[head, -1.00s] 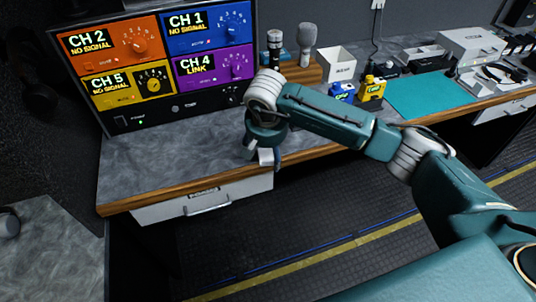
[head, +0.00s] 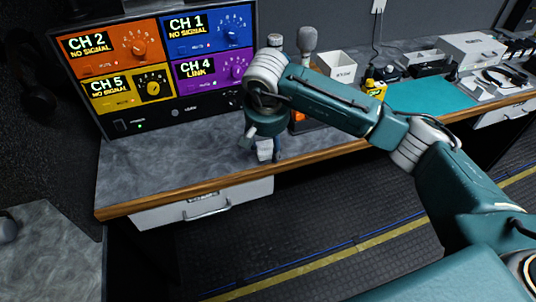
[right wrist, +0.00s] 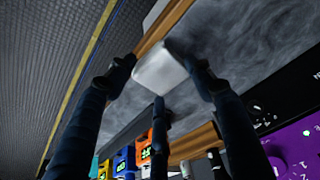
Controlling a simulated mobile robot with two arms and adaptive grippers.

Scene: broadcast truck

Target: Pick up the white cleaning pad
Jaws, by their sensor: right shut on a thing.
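The white cleaning pad (right wrist: 158,74) is a small pale block between the dark fingers of my right gripper (right wrist: 158,72) in the right wrist view. The gripper is shut on it. In the head view my right gripper (head: 265,157) points down at the front part of the grey worktop (head: 165,165), below the channel panel. Part of the white pad (head: 264,151) shows between its fingers there. I cannot tell exactly how high the pad is above the worktop. My left gripper is not in view.
The channel panel (head: 160,60) stands at the back left. A microphone (head: 309,45), a white bin (head: 340,65), a yellow bottle (head: 374,90) and a teal mat (head: 430,95) lie further right. A drawer (head: 205,205) is below the wooden edge. The worktop left of the gripper is clear.

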